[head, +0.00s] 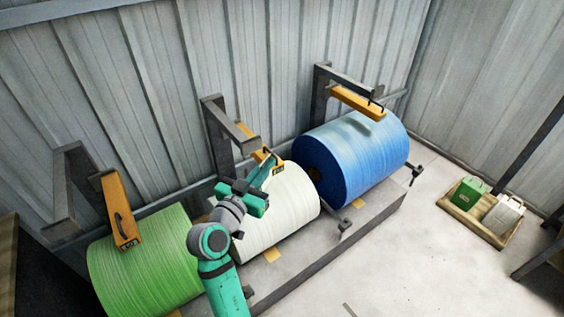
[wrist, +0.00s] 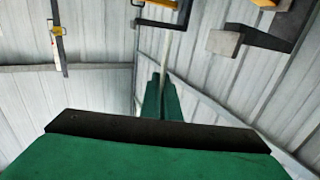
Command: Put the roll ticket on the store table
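My gripper (head: 264,172) is at the middle, white roll (head: 287,207), just in front of the orange arm above it. In the wrist view my fingers (wrist: 163,100) are close together, with a thin pale strip (wrist: 167,50) rising in line with the gap between them. I cannot tell whether this strip is the roll ticket seen edge-on or part of the wall behind, nor whether the fingers grip anything. No roll ticket can be clearly made out elsewhere. No store table can be identified for certain; dark legs (head: 540,262) of some furniture show at the right edge.
A green roll (head: 145,262) lies left and a blue roll (head: 352,158) right on a low grey stand (head: 325,255). Brackets with orange arms (head: 120,208) overhang the rolls. A wooden tray (head: 462,222) with green and white containers is on the floor.

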